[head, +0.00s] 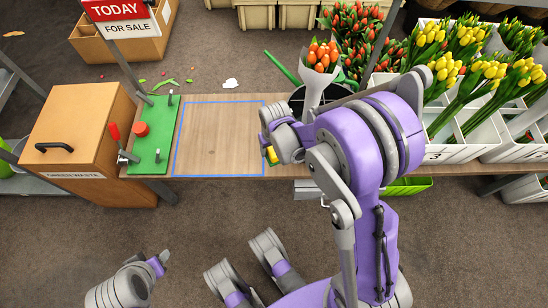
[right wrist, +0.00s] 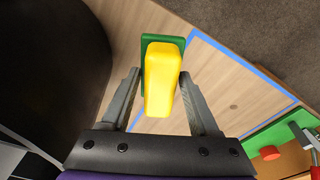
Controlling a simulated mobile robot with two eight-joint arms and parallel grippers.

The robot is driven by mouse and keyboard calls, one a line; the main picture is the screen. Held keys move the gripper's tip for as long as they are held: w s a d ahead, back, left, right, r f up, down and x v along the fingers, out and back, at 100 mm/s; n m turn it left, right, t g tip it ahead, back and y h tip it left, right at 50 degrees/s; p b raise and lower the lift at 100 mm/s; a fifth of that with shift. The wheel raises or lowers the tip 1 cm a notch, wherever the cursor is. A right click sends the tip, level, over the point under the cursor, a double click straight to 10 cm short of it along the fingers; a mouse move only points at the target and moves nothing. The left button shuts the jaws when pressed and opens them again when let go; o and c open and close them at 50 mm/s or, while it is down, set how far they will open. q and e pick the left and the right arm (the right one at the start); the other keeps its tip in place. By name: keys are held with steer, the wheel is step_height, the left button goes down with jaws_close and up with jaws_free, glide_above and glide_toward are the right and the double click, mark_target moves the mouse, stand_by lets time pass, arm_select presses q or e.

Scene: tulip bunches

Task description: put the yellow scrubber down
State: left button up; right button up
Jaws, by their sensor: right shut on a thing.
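The yellow scrubber (right wrist: 162,75) is between the two fingers of my right gripper (right wrist: 161,78) in the right wrist view. It has a yellow body and a green pad behind it. My right gripper is shut on it. In the head view a small yellow part of the scrubber (head: 271,155) shows under my right gripper, by the right side of the blue outline (head: 263,125) on the wooden table (head: 275,166). I cannot tell whether it touches the wood. Part of my left arm (head: 130,286) shows at lower left, off the table; its finger state is unclear.
The blue-outlined area is bare. Left of it lies a green board (head: 150,150) with a red knob and a lever clamp, then a wooden waste box (head: 75,145). A dark bucket (right wrist: 50,70) stands close to my right gripper. White tulip crates (head: 465,150) fill the right.

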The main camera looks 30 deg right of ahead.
step_height(320, 180, down, 5)
steer(key=shift+f+b, duration=0.2)
steer(key=shift+b, duration=0.55)
steer(key=shift+r, duration=0.1)
steer(key=shift+f, duration=0.25)
steer(key=o, duration=1.4)
steer(key=shift+r, duration=0.1)
steer(key=shift+o, duration=0.2)
steer(key=shift+r, duration=0.1)
